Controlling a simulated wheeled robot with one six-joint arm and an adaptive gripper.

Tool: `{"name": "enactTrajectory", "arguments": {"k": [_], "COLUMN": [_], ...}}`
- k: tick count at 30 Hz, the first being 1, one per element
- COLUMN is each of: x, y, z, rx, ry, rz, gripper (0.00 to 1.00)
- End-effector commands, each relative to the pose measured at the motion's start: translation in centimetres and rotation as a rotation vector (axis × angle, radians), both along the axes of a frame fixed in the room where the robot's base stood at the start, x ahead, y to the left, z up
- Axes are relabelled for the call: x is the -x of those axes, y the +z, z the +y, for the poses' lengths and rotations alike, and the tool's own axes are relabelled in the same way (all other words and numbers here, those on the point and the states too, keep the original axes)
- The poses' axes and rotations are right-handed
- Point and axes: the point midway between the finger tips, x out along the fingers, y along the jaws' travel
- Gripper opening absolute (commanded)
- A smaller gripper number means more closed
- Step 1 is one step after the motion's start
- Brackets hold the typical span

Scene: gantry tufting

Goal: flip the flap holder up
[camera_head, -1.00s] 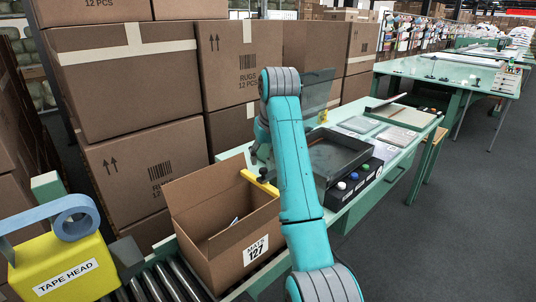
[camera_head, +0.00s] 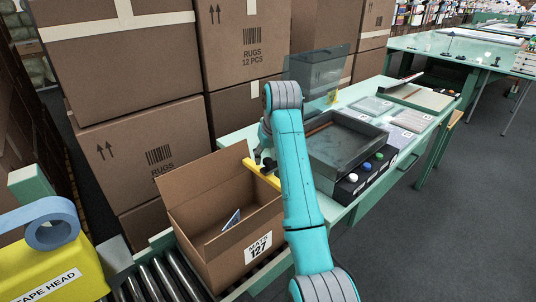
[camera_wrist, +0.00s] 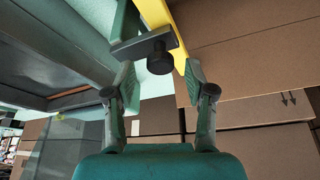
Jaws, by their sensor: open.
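The flap holder is a yellow bar (camera_head: 262,174) at the back right edge of an open cardboard box (camera_head: 199,252) labelled MATS 127. In the wrist view the yellow bar (camera_wrist: 183,88) runs down past a dark bracket with a round black knob (camera_wrist: 160,60). My gripper (camera_wrist: 158,76) is open, with one finger on each side of the knob and its bracket. I cannot tell whether either finger touches them. In the head view my gripper (camera_head: 265,160) is small and partly hidden by my arm, just behind the bar.
A dark tray (camera_head: 345,150) and a black box with coloured buttons (camera_head: 365,173) stand on the green table right of my arm. A clear panel (camera_head: 318,70) rises behind. Stacked cartons (camera_head: 120,60) fill the back left. Rollers (camera_head: 165,280) and a yellow tape head (camera_head: 45,270) are front left.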

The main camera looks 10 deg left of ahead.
Motion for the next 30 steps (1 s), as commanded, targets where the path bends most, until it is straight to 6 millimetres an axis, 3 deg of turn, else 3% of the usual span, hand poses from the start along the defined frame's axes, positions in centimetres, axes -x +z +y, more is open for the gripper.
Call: {"name": "enactTrajectory", "arguments": {"k": [13, 18, 20, 30], "x": [0.11, 0.11, 0.11, 0.04], "y": [-0.95, -0.95, -0.95, -0.81], "z": [0.11, 0.11, 0.11, 0.54], "rx": [0.000, 0.000, 0.000, -0.010], "ry": [0.001, 0.001, 0.001, 0.001], "rz": [0.000, 0.000, 0.000, 0.014], "gripper": [0.54, 0.12, 0.00, 0.00]}}
